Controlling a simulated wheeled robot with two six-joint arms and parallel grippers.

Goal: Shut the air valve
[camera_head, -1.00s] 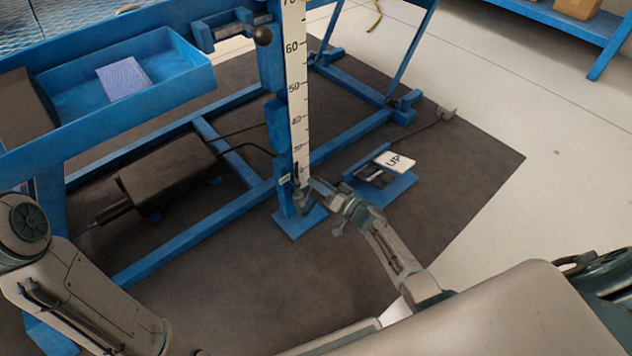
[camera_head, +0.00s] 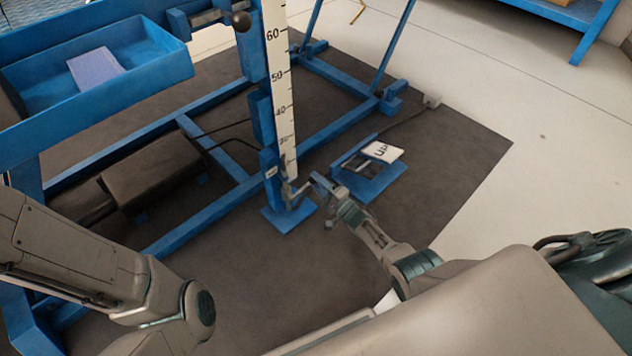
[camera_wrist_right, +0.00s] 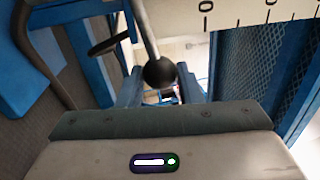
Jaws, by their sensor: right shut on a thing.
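The air valve's lever is a metal rod with a black ball knob (camera_wrist_right: 159,72) in the right wrist view. The knob sits between my two right fingers (camera_wrist_right: 161,92), which are shut on it. In the head view my right gripper (camera_head: 313,185) is low, just right of the foot of the blue post with the white scale (camera_head: 279,90). The small valve (camera_head: 290,192) shows there at the post's lower end, and its details are too small to tell. My left arm comes in from the left, and its gripper is out of view.
A second black knob (camera_head: 241,21) is on a clamp high on the blue frame. A pedal marked UP (camera_head: 383,151) stands right of my right gripper. A blue tray (camera_head: 160,75) holds a pad. Dark mat (camera_head: 450,170) lies open to the right.

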